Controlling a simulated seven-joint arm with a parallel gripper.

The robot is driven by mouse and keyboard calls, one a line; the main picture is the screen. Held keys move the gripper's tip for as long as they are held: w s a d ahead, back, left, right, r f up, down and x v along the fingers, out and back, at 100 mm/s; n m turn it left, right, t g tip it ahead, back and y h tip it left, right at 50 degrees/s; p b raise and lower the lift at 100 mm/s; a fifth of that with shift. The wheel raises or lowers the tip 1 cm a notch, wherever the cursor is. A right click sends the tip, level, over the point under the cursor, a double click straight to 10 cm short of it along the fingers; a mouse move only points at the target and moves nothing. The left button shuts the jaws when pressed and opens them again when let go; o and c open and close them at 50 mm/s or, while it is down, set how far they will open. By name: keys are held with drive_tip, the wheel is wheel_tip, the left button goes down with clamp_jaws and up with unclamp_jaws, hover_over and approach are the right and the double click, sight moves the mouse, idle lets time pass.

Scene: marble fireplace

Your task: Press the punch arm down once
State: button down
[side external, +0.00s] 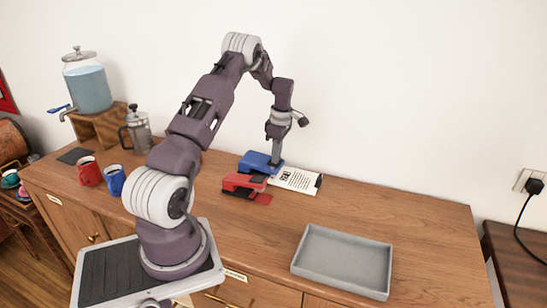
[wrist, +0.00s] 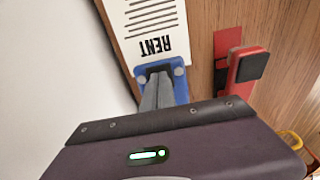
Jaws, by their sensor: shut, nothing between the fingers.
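The blue punch (side external: 256,161) sits near the back of the wooden cabinet top, with a printed paper sheet (side external: 297,180) at its right. My gripper (side external: 276,160) points down at the punch's right part, with its fingers shut and empty. In the wrist view the shut grey fingers (wrist: 157,98) lie over the blue punch (wrist: 181,88) and hide much of it. The sheet, printed "RENT" (wrist: 150,25), reaches the punch's edge. I cannot tell whether the fingertips touch the punch arm or how far down the arm is.
A red stapler (side external: 243,183) stands just in front of the punch; it also shows in the wrist view (wrist: 247,66). A grey tray (side external: 341,262) lies front right. Red (side external: 89,171) and blue mugs (side external: 114,181), a French press (side external: 137,132) and a drink dispenser (side external: 88,88) stand left.

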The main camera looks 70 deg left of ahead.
drive_tip(key=shift+w+d+r, duration=0.3)
drive_tip(key=shift+w+d, duration=0.2)
drive_tip(key=shift+d, duration=0.05)
drive_tip(key=shift+w+d+r, duration=0.25)
drive_tip(key=shift+w+d, duration=0.25)
wheel_tip(320, 180, up, 7)
drive_tip(key=shift+w+d, duration=0.25)
